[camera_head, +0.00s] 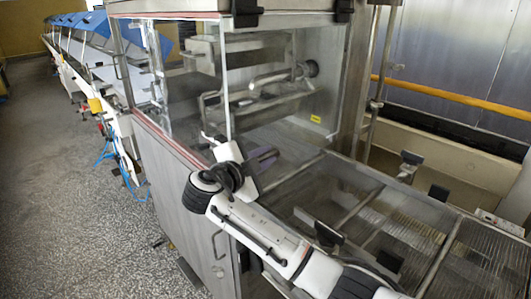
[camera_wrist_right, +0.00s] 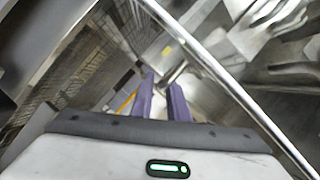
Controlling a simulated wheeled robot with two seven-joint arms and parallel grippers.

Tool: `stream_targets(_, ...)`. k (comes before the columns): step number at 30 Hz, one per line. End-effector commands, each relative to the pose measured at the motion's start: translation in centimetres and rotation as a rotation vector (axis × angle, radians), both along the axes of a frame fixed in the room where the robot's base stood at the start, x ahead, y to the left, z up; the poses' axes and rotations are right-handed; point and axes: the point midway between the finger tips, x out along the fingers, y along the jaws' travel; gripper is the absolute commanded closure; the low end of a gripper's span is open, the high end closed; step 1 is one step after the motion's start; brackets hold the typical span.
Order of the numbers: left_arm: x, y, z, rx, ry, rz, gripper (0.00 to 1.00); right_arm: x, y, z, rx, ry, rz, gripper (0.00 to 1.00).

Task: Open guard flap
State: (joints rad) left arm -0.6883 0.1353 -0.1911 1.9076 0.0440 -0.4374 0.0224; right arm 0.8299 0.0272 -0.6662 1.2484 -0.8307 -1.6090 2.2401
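The guard flap looks to be the clear panel (camera_head: 270,75) on the near end of the steel enrober, hanging below black hinge blocks (camera_head: 245,12). It appears to hang down, and machine parts show through it. My right gripper (camera_head: 268,160) is low at the flap's lower left, above the mesh belt. Its two purple fingers stand apart with a narrow gap in the right wrist view (camera_wrist_right: 163,97), and nothing is seen held. A bright straight edge (camera_wrist_right: 215,68) runs diagonally past the fingers there; I cannot tell whether they touch it. My left gripper is not in view.
The wire mesh belt (camera_head: 400,230) with cross bars extends right. A side clear window (camera_head: 150,65) and steel cabinet (camera_head: 175,190) stand left. A long conveyor with blue covers (camera_head: 80,22) runs behind. The speckled floor (camera_head: 70,200) at left is open.

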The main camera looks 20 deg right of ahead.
Motion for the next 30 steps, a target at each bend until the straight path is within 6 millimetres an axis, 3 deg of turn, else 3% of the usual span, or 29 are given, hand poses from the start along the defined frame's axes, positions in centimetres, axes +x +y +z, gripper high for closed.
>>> stream_targets(10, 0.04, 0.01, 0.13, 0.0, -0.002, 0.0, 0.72, 0.31, -0.36, -0.13, 0.0, 0.0, 0.001, 0.85)
stream_targets(13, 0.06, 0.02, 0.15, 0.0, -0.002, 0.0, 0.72, 0.3, -0.34, -0.13, 0.001, 0.0, 0.001, 1.0)
stream_targets(30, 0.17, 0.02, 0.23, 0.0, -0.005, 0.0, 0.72, 0.22, -0.33, -0.25, 0.003, 0.002, -0.002, 1.0)
